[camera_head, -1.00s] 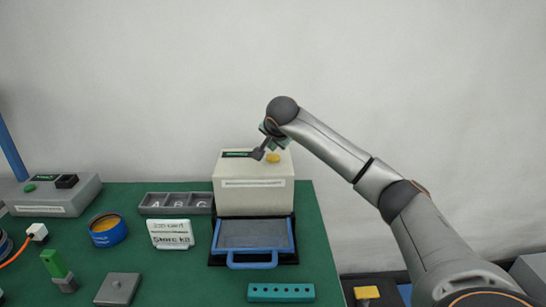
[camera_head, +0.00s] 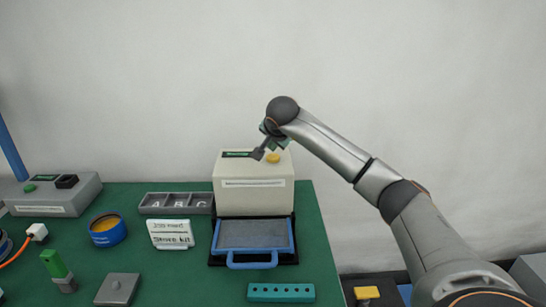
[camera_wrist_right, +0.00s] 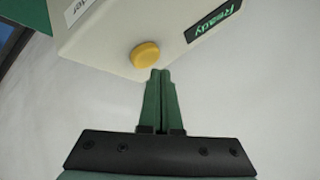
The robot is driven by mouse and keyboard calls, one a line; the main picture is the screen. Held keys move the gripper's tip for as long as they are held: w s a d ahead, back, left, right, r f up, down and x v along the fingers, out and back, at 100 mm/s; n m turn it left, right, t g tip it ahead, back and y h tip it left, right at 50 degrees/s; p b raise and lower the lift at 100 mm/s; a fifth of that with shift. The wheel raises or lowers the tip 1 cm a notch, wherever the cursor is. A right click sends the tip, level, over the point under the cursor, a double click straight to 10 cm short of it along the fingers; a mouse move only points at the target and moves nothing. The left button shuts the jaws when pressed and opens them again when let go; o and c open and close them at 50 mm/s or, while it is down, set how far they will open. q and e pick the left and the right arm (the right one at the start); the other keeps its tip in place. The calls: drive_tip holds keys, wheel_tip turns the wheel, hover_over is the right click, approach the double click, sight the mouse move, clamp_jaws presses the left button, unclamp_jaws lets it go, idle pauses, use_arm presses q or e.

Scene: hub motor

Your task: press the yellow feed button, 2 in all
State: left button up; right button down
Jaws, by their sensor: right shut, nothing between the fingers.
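The yellow feed button (camera_head: 273,157) is on top of the cream feeder box (camera_head: 252,199), right of a small dark display. In the right wrist view the button (camera_wrist_right: 145,55) shows as a round yellow knob, and the display (camera_wrist_right: 212,20) reads "Ready" in green. My right gripper (camera_wrist_right: 161,72) is shut and empty, its green fingertips just beside the button in that picture. A small gap shows between tips and button; the height above the box is hard to tell. In the head view my right gripper (camera_head: 257,154) is over the box top. My left gripper is not in view.
A blue-handled tray (camera_head: 253,258) sits in front of the box. A compartment bin (camera_head: 174,212), a sign (camera_head: 170,240), a blue round tin (camera_head: 107,237) and a teal holed block (camera_head: 281,292) stand on the green table. A grey box (camera_head: 50,207) is at left.

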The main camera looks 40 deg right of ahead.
idle(0.3)
drive_tip(key=shift+f, duration=0.15)
drive_tip(key=shift+f, duration=0.25)
drive_tip(key=shift+f, duration=0.55)
idle(0.8)
drive_tip(key=shift+r+p, duration=0.9)
drive_tip(key=shift+r, duration=0.05)
